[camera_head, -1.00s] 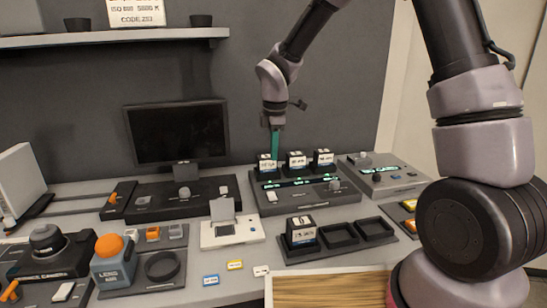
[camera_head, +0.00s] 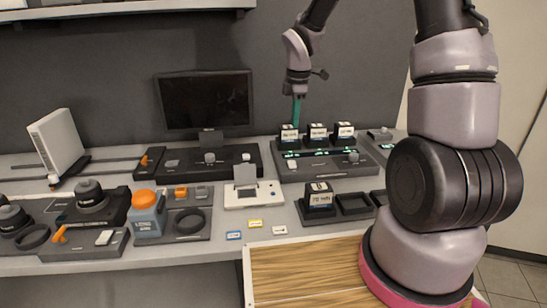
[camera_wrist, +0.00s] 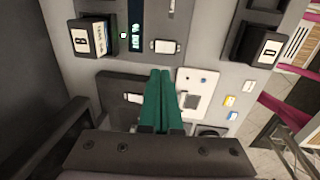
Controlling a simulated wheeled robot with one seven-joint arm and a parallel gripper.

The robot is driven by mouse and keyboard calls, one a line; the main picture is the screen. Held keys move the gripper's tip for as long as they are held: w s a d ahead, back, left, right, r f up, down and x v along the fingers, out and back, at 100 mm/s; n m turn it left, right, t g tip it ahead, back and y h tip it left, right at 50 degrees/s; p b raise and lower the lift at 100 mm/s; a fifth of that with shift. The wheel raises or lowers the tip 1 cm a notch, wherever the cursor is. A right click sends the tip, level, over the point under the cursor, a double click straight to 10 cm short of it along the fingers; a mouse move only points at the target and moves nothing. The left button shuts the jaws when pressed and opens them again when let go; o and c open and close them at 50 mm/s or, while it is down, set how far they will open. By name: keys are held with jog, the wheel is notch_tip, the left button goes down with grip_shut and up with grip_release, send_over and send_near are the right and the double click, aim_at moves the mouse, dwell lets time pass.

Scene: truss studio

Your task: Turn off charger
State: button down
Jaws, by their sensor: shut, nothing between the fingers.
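The charger (camera_head: 325,166) is a dark grey unit at the back of the bench, with green-lit displays, a white switch (camera_head: 291,165) at its front left and a round knob (camera_head: 353,157) at its right. Three labelled batteries (camera_head: 317,132) stand in it. In the wrist view the charger's white switch (camera_wrist: 165,46) shows beyond the fingertips, beside a battery marked B (camera_wrist: 90,37). My gripper (camera_head: 297,122) has green fingers pressed together, empty, near the charger's left battery. In the wrist view its fingertips (camera_wrist: 161,73) appear apart from the switch.
A black control panel (camera_head: 225,165) stands left of the charger, a white device (camera_head: 262,196) in front. A tray (camera_head: 352,207) holding one battery (camera_head: 318,197) lies before the charger. A monitor (camera_head: 207,102) stands behind. The standing batteries are obstacles close to my fingers.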

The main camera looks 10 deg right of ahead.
aim_at(291, 162)
jog(key=shift+a, duration=0.15)
jog(key=shift+f, duration=0.1)
jog(key=f, duration=0.4)
jog(key=w+f, duration=0.1)
jog(key=f, duration=0.8)
jog(key=shift+w+f, duration=0.35)
jog(key=shift+f, duration=0.2)
jog(key=shift+s, duration=0.15)
jog(key=shift+s+r, duration=0.1)
jog(key=shift+s, duration=0.5)
